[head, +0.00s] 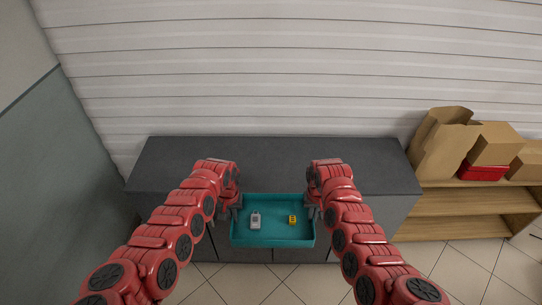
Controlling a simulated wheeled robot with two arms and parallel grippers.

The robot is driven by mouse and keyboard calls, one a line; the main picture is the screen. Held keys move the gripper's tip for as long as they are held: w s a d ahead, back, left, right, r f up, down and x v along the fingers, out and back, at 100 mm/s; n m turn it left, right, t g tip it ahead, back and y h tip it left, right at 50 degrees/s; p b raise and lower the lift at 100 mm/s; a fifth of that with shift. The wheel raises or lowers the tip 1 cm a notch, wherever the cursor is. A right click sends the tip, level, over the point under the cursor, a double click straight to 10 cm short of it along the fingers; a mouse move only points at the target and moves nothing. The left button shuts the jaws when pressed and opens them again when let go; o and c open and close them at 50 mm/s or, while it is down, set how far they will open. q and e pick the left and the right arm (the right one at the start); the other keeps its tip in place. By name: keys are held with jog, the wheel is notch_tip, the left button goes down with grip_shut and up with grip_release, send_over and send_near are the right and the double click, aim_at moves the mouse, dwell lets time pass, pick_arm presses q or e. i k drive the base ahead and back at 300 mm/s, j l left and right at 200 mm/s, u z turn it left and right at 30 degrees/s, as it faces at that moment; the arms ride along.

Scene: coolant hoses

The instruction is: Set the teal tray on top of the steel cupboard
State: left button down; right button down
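The teal tray (272,239) is level between my two grippers, at the front of the dark grey cupboard (275,155). Its far part overlaps the cupboard's top in the picture and its near part hangs out in front of the doors. I cannot tell whether it touches the top. My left gripper (234,207) is shut on the tray's left rim. My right gripper (312,207) is shut on its right rim. The fingertips are small and partly hidden. A small grey-white item (255,220) and a small yellow item (292,220) lie in the tray.
The cupboard's top is bare behind the tray, back to the white slatted wall (270,70). A wooden shelf (480,211) at the right holds cardboard boxes (493,145) and a red box (481,173). A grey-green wall (60,170) stands at the left.

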aim_at(273, 168)
jog(key=i, duration=0.95)
